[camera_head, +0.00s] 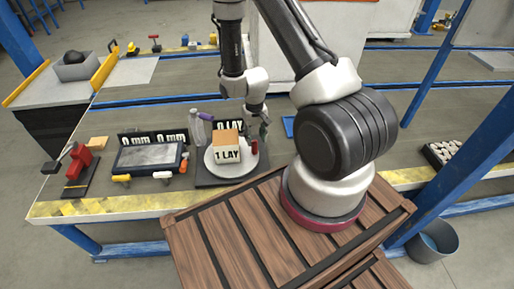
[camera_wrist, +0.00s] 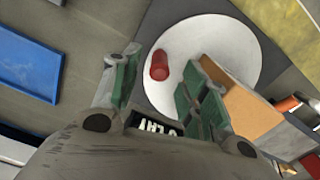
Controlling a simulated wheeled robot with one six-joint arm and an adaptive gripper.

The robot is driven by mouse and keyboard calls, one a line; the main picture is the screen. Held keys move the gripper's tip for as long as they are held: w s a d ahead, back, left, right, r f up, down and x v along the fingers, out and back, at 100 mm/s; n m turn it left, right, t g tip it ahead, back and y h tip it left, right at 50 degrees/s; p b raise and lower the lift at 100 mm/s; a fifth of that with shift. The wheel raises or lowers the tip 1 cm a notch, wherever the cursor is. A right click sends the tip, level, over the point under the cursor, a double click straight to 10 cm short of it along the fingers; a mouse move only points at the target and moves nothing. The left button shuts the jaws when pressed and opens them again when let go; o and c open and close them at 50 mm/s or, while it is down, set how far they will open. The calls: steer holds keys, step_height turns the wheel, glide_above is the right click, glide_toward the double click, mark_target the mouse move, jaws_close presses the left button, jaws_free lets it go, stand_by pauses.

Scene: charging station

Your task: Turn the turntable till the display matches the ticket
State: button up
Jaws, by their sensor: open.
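The turntable is a round white disc (camera_head: 216,170) on a dark base, also large in the wrist view (camera_wrist: 215,35). A block with an orange top (camera_head: 226,141) stands on it; its front reads "1 LAY". A black sign (camera_head: 229,125) behind reads "0 LAY"; which one is the ticket I cannot tell. A red upright peg (camera_head: 254,147) stands near the disc's right edge. My gripper (camera_head: 260,125) is open just above the peg. In the wrist view the peg (camera_wrist: 160,66) shows between the two green-padded fingers, apart from both; the block (camera_wrist: 240,105) is close beside one finger.
Left of the turntable are a grey panel (camera_head: 148,157) with "0 mm" signs (camera_head: 153,138), orange-handled tools and a red fixture (camera_head: 79,163). A blue tray (camera_wrist: 28,65) lies on the other side. A crate of pale pieces (camera_head: 440,153) is far right.

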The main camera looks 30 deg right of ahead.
mark_target(255, 148)
steer(key=shift+w+f, duration=0.2)
steer(key=shift+w, duration=0.1)
step_height(255, 148, down, 7)
steer(key=shift+f, duration=0.2)
jaws_close()
